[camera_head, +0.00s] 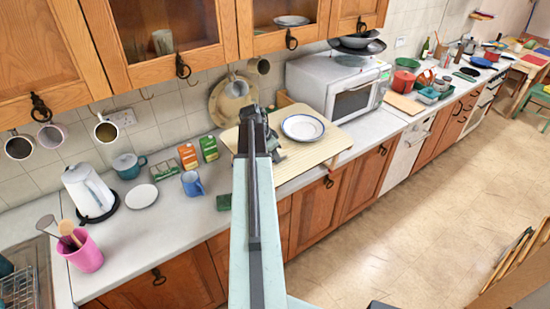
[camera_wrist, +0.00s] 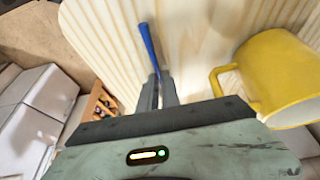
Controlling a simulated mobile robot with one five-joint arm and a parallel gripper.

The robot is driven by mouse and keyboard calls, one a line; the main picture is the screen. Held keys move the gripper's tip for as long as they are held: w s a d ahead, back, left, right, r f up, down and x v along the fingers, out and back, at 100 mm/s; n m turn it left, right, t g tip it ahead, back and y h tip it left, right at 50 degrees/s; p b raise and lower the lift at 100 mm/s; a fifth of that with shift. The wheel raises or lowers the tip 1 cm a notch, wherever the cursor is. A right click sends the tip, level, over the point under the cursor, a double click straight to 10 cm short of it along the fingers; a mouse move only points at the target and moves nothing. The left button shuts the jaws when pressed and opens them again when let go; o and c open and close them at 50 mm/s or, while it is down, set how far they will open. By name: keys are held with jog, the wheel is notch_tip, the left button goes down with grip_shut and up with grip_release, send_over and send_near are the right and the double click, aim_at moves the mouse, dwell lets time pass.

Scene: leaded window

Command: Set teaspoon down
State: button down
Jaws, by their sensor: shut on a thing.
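The teaspoon (camera_wrist: 149,45) shows in the wrist view as a thin blue piece standing out past my fingertips. My gripper (camera_wrist: 160,82) is shut on it. The teaspoon is over the pale striped wooden board (camera_wrist: 105,35); I cannot tell whether it touches the board. In the head view my arm covers the teaspoon and most of my gripper, at the left part of the wooden board (camera_head: 318,153). A yellow mug (camera_wrist: 275,70) is close to the right of my gripper in the wrist view.
A white plate with a blue rim (camera_head: 302,127) lies on the board. A microwave (camera_head: 335,85) stands behind it. A blue mug (camera_head: 192,184), cartons (camera_head: 187,156) and a kettle (camera_head: 88,190) stand to the left. Wall cupboards (camera_head: 170,35) hang above.

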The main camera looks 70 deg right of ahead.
jog(key=shift+f, duration=0.25)
jog(key=c, duration=1.6)
grip_release()
jog(key=shift+r, duration=0.15)
jog(key=shift+o, duration=0.2)
jog(key=shift+s, duration=0.1)
jog(key=shift+r, duration=0.2)
jog(key=p+v, duration=1.1)
jog(key=v, duration=0.1)
